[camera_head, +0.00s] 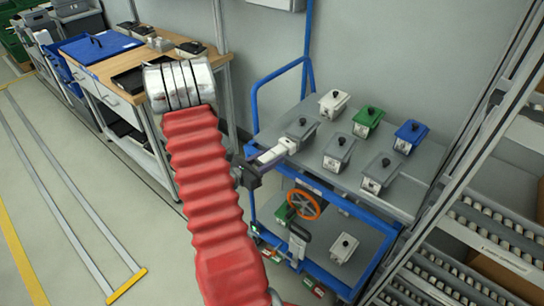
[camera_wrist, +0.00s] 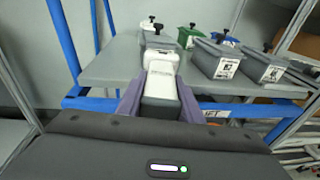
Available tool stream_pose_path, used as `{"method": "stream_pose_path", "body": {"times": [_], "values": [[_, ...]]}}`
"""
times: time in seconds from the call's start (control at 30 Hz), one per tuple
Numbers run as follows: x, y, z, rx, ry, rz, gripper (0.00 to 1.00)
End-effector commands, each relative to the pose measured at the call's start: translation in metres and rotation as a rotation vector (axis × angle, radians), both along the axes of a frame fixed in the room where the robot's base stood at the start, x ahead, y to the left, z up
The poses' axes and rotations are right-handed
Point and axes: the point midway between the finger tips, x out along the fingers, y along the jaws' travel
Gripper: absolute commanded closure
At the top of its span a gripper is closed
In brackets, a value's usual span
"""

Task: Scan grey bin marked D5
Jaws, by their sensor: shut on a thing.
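My gripper (camera_head: 262,163) is shut on a white hand scanner (camera_head: 277,152), held near the left edge of the cart's top shelf. In the wrist view, the scanner (camera_wrist: 161,88) sits between the two purple-grey fingers of my gripper (camera_wrist: 160,100) and points away toward a grey bin (camera_wrist: 157,40). Three grey bins with black knobs stand on the top shelf: one just beyond the scanner (camera_head: 301,131), one in the middle (camera_head: 337,154) and one at front right (camera_head: 378,175). Their labels are too small to read, so I cannot tell which is D5.
White (camera_head: 333,103), green (camera_head: 367,119) and blue (camera_head: 409,134) bins stand behind the grey ones on the blue-framed cart (camera_head: 405,203). A roller rack (camera_head: 490,225) stands close on the right; a workbench (camera_head: 130,62) is at left.

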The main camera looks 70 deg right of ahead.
Motion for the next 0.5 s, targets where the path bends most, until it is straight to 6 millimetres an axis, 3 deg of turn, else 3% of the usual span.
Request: {"method": "stream_pose_path", "body": {"times": [0.5], "values": [[-0.0029,-0.0051,0.0004,-0.001,0.001,0.0,1.0]]}}
